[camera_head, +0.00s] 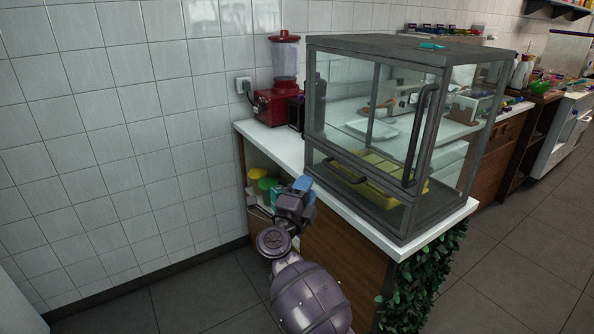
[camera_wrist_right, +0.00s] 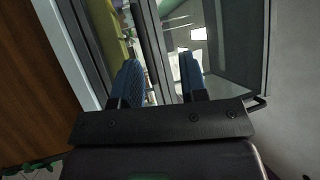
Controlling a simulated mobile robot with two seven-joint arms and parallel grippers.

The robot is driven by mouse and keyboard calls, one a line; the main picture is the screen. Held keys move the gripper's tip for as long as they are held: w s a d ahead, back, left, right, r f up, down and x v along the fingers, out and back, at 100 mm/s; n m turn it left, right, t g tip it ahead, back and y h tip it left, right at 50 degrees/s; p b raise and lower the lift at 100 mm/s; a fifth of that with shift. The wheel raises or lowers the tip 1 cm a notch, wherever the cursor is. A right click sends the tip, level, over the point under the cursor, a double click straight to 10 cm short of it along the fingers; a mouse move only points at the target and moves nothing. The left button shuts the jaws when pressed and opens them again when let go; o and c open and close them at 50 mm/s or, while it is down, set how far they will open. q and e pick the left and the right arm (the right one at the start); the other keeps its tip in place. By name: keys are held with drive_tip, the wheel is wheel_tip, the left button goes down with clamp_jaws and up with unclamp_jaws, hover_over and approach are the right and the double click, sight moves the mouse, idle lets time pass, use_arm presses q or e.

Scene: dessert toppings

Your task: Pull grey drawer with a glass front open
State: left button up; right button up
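The grey drawer with a glass front (camera_head: 374,201) is the low part of a glass display case (camera_head: 372,48) on the counter. It looks shut, with a dark handle (camera_head: 347,174) on its front. A yellow tray (camera_head: 384,172) shows through the glass. My right gripper (camera_head: 303,186) is just left of the drawer front, near the handle. In the right wrist view its two blue fingers (camera_wrist_right: 160,82) are apart and face the case's glass and grey bars. I cannot tell whether the handle lies between them. My left gripper is not in view.
The case's upper door has a long upright handle (camera_head: 421,132). A red blender (camera_head: 284,80) stands on the white counter (camera_head: 262,138) behind. Yellow and green containers (camera_head: 265,184) sit on a shelf below. Leaves (camera_head: 424,278) hang at the counter's end. The floor (camera_head: 200,300) at front left is clear.

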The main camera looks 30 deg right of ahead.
drive_tip(key=w+d+m+g, duration=0.1)
drive_tip(key=w+d+g, duration=0.2)
drive_tip(key=d, duration=0.8)
drive_tip(key=shift+m+h+b, duration=0.3)
drive_tip(key=shift+m+b, duration=0.1)
drive_tip(key=shift+b, duration=0.05)
clamp_jaws()
